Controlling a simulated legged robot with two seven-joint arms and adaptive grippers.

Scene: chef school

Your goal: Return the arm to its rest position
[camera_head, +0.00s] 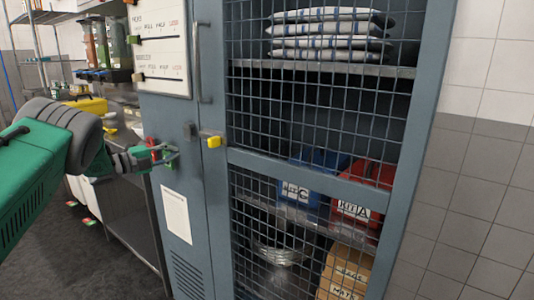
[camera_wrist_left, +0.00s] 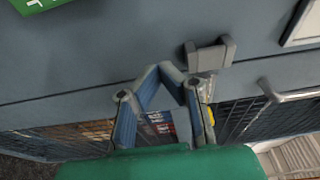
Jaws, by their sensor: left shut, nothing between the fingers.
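My left arm is green and grey and comes in from the left in the head view. Its gripper (camera_head: 172,154) is shut and empty, in front of the blue-grey cabinet door (camera_head: 205,85). It is left of a grey latch with a yellow piece (camera_head: 213,142). In the left wrist view the two fingers of the left gripper (camera_wrist_left: 160,70) meet at their tips with nothing between them, and the grey latch (camera_wrist_left: 210,55) is just beyond on the right. I cannot tell if the fingertips touch the door. My right gripper is not in view.
The mesh cabinet holds folded cloths (camera_head: 325,35), a blue bin (camera_head: 310,175), a red bin (camera_head: 360,200), a metal bowl (camera_head: 280,250) and a cardboard box (camera_head: 345,275). A long door handle (camera_head: 203,65) sticks out. A steel counter (camera_head: 130,215) stands at left. Dark floor (camera_head: 85,265) is open below my arm.

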